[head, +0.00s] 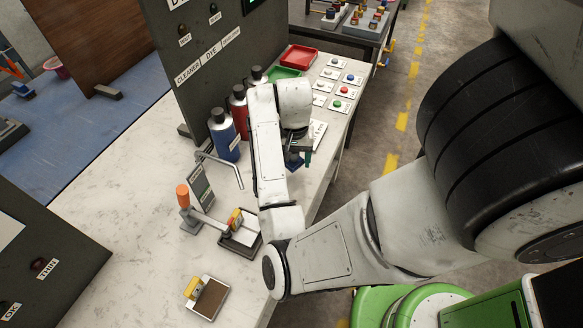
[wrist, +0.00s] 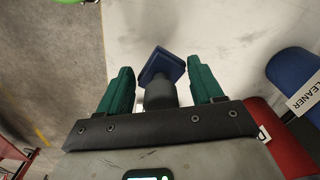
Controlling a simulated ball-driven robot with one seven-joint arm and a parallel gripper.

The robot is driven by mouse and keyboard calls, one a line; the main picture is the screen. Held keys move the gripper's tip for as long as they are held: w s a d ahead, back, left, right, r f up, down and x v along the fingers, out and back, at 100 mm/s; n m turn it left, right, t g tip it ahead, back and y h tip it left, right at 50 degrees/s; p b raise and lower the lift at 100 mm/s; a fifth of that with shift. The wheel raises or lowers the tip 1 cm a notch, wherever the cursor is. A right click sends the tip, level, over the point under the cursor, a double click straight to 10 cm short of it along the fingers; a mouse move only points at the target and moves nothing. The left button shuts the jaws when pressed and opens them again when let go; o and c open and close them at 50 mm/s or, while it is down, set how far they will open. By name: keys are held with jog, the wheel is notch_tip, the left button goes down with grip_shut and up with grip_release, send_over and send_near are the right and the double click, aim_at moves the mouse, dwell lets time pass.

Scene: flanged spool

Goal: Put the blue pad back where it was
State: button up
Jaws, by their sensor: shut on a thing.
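The blue pad (wrist: 163,64) is a square blue block on a dark grey round stem (wrist: 160,95). In the wrist view it sits between the two green fingers of my gripper (wrist: 163,82), which is shut on it. In the head view my gripper (head: 302,154) is over the right edge of the white bench, with the blue pad (head: 293,163) low beside it, partly hidden by my arm. I cannot tell whether the pad touches the bench.
On the bench (head: 130,165) stand a blue bottle (head: 224,136), a red bottle (head: 238,110), a red tray (head: 300,57), a green tray (head: 283,73) and several button cards (head: 340,104). The left bench area is clear.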

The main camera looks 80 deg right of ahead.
aim_at(292, 160)
jog(key=shift+w+d+f, duration=0.1)
jog(key=shift+w+f, duration=0.05)
jog(key=shift+f, duration=0.85)
jog(key=shift+w+d+f, duration=0.1)
jog(key=shift+w+f, duration=0.05)
jog(key=shift+f, duration=0.8)
jog(key=shift+a+f, duration=0.1)
jog(key=o, duration=1)
